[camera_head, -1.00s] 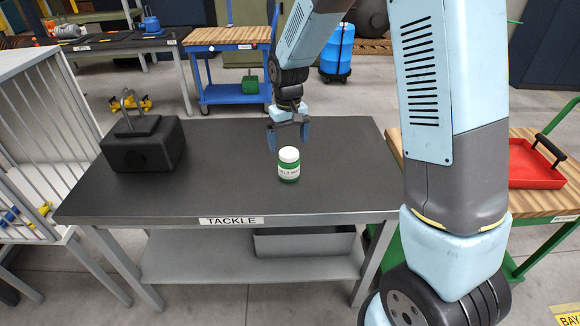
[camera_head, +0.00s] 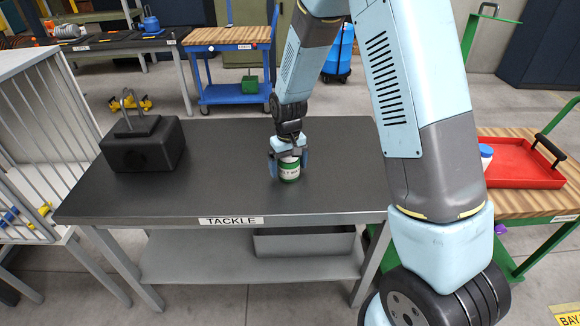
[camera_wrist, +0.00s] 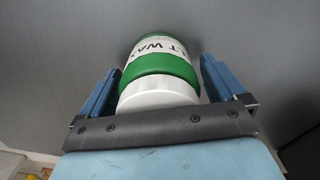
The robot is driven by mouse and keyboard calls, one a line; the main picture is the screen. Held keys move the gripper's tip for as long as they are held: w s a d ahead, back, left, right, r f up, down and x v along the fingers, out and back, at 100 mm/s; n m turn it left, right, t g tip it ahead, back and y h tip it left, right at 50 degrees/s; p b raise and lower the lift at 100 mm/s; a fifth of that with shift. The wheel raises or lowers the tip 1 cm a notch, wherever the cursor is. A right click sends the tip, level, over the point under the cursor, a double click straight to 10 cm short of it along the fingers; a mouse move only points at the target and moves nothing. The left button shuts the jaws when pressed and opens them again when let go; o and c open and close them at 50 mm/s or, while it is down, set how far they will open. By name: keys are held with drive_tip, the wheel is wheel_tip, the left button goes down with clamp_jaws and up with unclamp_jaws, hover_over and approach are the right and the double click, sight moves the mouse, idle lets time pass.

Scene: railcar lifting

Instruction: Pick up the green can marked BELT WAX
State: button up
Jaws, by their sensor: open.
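The green can (camera_head: 289,172) with a white label and white lid stands upright on the dark top of the TACKLE table (camera_head: 220,200). In the wrist view the can (camera_wrist: 163,62) shows part of its label, reading "LT WAX", and its white lid (camera_wrist: 158,92) nearest the camera. My gripper (camera_head: 288,167) is lowered over the can. Its two blue fingers (camera_wrist: 160,85) are open, one on each side of the can, with small gaps visible between the fingers and the can. The finger bar hides the near edge of the lid.
A black block with a handle (camera_head: 143,147) stands at the table's left. A red tray (camera_head: 520,163) with a white and blue item (camera_head: 486,153) sits on the wooden cart at the right. The tabletop around the can is clear.

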drive_tip(key=shift+c, duration=0.3)
drive_tip(key=c, duration=1.2)
drive_tip(key=shift+c, duration=0.2)
